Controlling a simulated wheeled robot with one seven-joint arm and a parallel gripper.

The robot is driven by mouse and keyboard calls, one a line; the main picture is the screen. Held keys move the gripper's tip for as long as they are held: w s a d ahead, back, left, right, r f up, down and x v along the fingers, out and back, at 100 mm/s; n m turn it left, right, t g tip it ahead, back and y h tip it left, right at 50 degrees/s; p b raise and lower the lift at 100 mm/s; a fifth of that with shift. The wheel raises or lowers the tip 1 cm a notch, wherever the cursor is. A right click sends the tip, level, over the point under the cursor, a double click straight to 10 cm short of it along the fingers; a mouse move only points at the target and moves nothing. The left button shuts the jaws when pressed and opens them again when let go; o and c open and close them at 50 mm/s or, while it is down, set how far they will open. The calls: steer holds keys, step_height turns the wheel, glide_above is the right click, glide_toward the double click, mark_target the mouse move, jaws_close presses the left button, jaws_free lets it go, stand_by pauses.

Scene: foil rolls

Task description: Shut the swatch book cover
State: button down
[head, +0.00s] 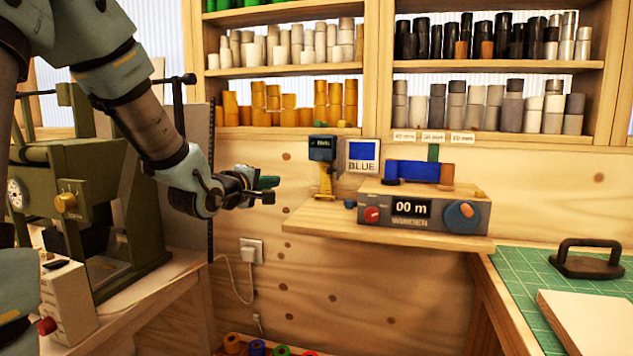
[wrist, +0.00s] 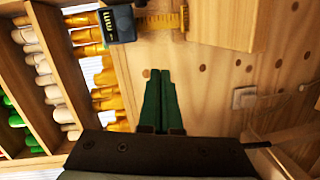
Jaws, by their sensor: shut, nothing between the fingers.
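My gripper (head: 268,190) is in mid-air in front of the wooden back wall, left of the small shelf. Its green fingers are together and empty, and they also show in the wrist view (wrist: 158,74). A flat cream board or book-like slab (head: 592,322) lies on the green cutting mat at the lower right of the head view, cut off by the frame edge. I cannot tell whether it is the swatch book, and no open cover is clearly visible. My gripper is far to its left, touching nothing.
A green cutting mat (head: 514,290) on the right bench carries a dark handled weight (head: 587,262). An olive machine (head: 110,190) stands left. Shelves of rolls line the back.

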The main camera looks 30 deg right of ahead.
steer(key=w+d+r+h+p, duration=0.1)
steer(key=w+d+p, duration=0.1)
steer(key=d, duration=1.1)
steer(key=shift+w+r+p, duration=0.15)
steer(key=shift+p, duration=0.55)
steer(key=shift+d+n+b, duration=0.15)
steer(key=shift+n+b, duration=0.15)
steer(key=shift+s+t+b, duration=0.3)
steer(key=shift+t+b, duration=0.05)
steer(key=shift+t, duration=0.05)
